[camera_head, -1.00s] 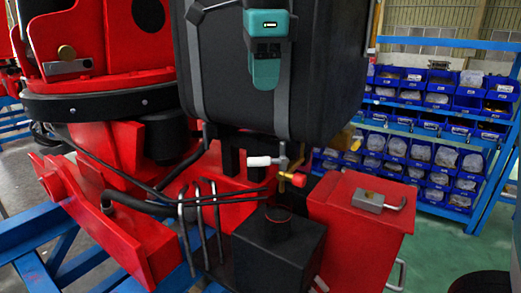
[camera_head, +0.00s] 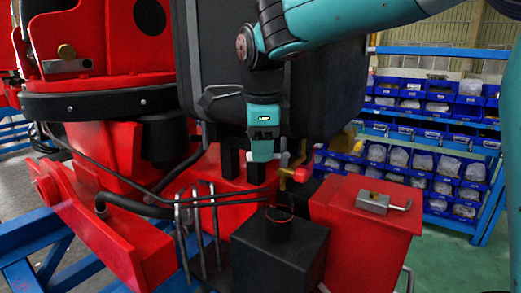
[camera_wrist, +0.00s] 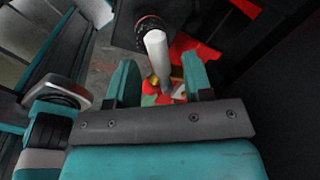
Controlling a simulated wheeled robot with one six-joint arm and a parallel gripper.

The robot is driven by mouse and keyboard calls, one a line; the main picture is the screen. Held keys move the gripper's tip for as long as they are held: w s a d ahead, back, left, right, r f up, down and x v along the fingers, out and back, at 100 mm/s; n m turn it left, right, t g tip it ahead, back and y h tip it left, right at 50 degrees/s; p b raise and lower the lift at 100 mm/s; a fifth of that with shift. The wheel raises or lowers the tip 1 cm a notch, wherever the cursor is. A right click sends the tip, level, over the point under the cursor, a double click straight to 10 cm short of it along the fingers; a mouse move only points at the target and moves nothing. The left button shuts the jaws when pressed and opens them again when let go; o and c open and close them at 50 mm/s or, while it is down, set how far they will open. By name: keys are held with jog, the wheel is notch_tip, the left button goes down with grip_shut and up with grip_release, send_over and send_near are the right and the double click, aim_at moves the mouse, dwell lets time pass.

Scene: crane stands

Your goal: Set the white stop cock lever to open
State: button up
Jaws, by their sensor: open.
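The white stop cock lever (camera_wrist: 157,52) shows in the wrist view as a white bar between the two teal fingers of my gripper (camera_wrist: 160,78). The fingers are open and apart, with a gap on each side of the lever. A brass valve body with a red end (camera_head: 301,174) sits just right of and below my gripper. Contact with the lever cannot be told.
A black tank (camera_head: 330,85) stands close behind my gripper. Below are a black box (camera_head: 285,255), a red box (camera_head: 365,215) with a metal latch, and several upright metal levers (camera_head: 197,225). Blue bin shelves (camera_head: 430,160) stand at the back right.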

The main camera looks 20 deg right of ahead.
jog(key=shift+w+f, duration=0.15)
jog(key=shift+f, duration=0.5)
grip_shut()
